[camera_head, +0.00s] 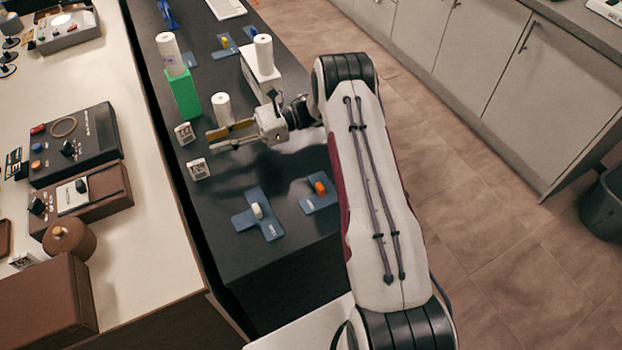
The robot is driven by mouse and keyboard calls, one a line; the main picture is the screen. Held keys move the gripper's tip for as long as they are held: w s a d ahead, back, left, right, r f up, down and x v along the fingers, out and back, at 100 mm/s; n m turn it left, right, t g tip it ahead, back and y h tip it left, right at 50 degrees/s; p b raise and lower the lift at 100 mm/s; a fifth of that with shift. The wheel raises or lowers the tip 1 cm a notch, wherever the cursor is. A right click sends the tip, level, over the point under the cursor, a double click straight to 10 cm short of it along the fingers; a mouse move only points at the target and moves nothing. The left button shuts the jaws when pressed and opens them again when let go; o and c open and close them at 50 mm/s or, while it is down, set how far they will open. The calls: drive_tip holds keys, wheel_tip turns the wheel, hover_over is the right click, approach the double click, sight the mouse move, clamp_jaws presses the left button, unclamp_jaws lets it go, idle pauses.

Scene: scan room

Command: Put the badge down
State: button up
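My gripper (232,134) is held over the dark bench (290,292), left of my arm's wrist, with its fingers pointing left. A yellowish-brown strip shows along the fingers; I cannot tell whether it is a finger or something held. I cannot make out a badge for certain. Two small white blocks with dark printed marks stand near the fingertips: one (184,133) beyond them, and one (197,169) nearer the camera. Whether the fingers are open or shut is too small to tell.
A blue cross-shaped plate (245,221) with a cream knob and a blue plate (316,204) with an orange knob lie nearby. White cylinders stand on a green block (184,95), a white block (258,70) and the bench. A pale counter (160,235) holds control boxes at left.

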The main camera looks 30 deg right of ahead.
drive_tip(key=w+d+r+m+t+h, duration=0.1)
drive_tip(key=w+r+m+t+h, duration=0.2)
drive_tip(key=w+r+m+t, duration=0.45)
drive_tip(key=w+d+r+m+t+h, duration=0.2)
drive_tip(key=w+r+m+h, duration=0.3)
drive_tip(key=r, duration=0.5)
drive_tip(key=s+d+r+m+t+h, duration=0.1)
drive_tip(key=s+d+r+m+h, duration=0.25)
drive_tip(key=r+m, duration=0.4)
drive_tip(key=s+d+r+m+t+h, duration=0.1)
drive_tip(key=s+d+r+m+h, duration=0.1)
drive_tip(key=d+r+m+h, duration=0.45)
drive_tip(key=s+d+m+g+h, duration=0.1)
drive_tip(key=s+m+g+h, duration=0.15)
drive_tip(key=s+m, duration=1.45)
drive_tip(key=s+a+f+m+g+y, duration=0.1)
drive_tip(key=s+a+f+m+g, duration=0.1)
drive_tip(key=s, duration=0.7)
drive_tip(key=s+a+f+m+g+y, duration=0.1)
drive_tip(key=s+a+f+m, duration=0.1)
drive_tip(key=s, duration=0.7)
drive_tip(key=s+a+f+m+g+y, duration=0.1)
drive_tip(key=s+f+m, duration=0.3)
drive_tip(key=s, duration=0.5)
drive_tip(key=shift+s+a+f+m+g, duration=0.3)
drive_tip(key=shift+s+a+m+g, duration=0.05)
drive_tip(key=shift+a+g, duration=0.5)
